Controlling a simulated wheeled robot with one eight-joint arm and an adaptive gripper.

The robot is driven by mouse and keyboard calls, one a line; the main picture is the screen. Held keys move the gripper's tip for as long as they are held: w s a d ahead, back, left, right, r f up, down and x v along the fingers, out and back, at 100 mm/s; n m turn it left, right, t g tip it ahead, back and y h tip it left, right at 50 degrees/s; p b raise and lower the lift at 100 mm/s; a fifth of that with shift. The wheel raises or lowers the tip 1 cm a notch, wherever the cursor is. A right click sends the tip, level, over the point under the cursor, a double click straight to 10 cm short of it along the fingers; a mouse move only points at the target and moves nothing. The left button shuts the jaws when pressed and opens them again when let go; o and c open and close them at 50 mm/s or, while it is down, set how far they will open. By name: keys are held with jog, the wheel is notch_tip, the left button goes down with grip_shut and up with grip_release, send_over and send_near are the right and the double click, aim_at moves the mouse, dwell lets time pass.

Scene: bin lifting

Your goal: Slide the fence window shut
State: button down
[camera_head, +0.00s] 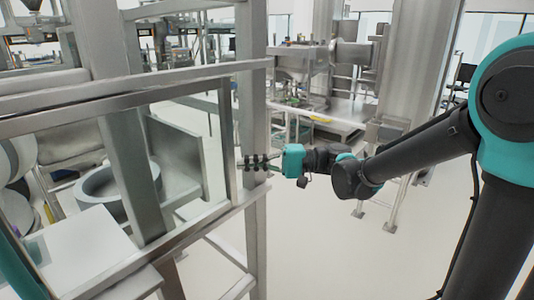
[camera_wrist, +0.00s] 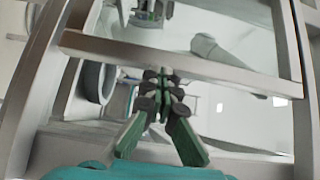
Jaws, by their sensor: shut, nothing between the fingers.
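The fence window (camera_head: 232,140) is a metal-framed panel in the grey fence, at the left of the head view. Its right upright stands close beside a thick fence post (camera_head: 250,110). My gripper (camera_head: 249,162) is shut and empty, with its dark fingertips at the post and the window's right edge. I cannot tell whether they touch the frame. In the wrist view the green and black fingers (camera_wrist: 163,78) are together, between an upper metal bar (camera_wrist: 180,60) and a lower one. The window's far left end is out of the head view.
Behind the fence are a round metal ring (camera_head: 105,183) and a white surface (camera_head: 85,245). A thick column (camera_head: 418,75) and steel machinery (camera_head: 300,70) stand behind my arm. The pale floor (camera_head: 340,260) at the lower middle is clear.

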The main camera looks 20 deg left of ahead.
jog(key=s+a, duration=0.3)
jog(key=s, duration=0.5)
jog(key=s+a, duration=0.3)
jog(key=s, duration=0.5)
jog(key=s+a, duration=0.4)
jog(key=s, duration=0.4)
jog(key=shift+s, duration=0.2)
jog(key=shift+w, duration=0.25)
jog(key=w, duration=0.1)
jog(key=w+d, duration=0.2)
jog(key=w, duration=0.1)
jog(key=shift+w+d, duration=0.1)
jog(key=shift+d, duration=0.15)
send_near(140, 211)
jog(key=w+d, duration=0.4)
jog(key=shift+w, duration=0.2)
